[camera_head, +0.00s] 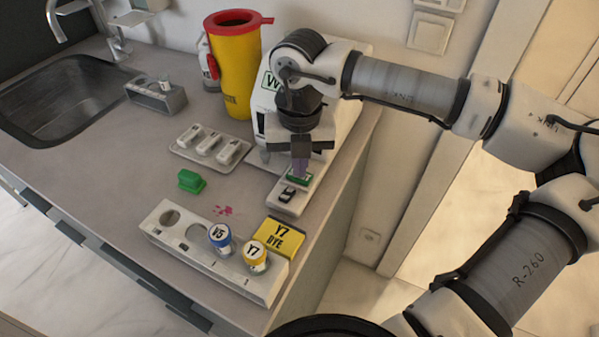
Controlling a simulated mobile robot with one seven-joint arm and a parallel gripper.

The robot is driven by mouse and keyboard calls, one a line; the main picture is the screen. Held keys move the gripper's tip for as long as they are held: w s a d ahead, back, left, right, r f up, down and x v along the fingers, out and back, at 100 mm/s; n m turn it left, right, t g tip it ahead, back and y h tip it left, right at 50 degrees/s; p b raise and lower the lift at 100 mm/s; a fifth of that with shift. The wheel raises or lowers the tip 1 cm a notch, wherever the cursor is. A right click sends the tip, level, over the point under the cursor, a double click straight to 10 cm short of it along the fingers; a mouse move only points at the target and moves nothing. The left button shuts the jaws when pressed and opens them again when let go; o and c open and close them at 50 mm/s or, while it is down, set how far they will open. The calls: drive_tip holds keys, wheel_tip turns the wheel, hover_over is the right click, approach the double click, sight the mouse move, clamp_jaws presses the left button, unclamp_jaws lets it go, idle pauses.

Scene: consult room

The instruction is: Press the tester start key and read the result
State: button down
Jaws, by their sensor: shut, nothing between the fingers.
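The tester (342,113) is a white device at the back right of the counter, largely hidden behind my arm.
A white rack (165,238) holds blue-capped V5 and yellow-capped Y7 vials (255,252), beside a yellow Y7 DYE box (283,236).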

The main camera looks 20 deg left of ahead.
drive_tip(key=shift+r+p, duration=1.35)
drive_tip(key=shift+r, duration=1.95)
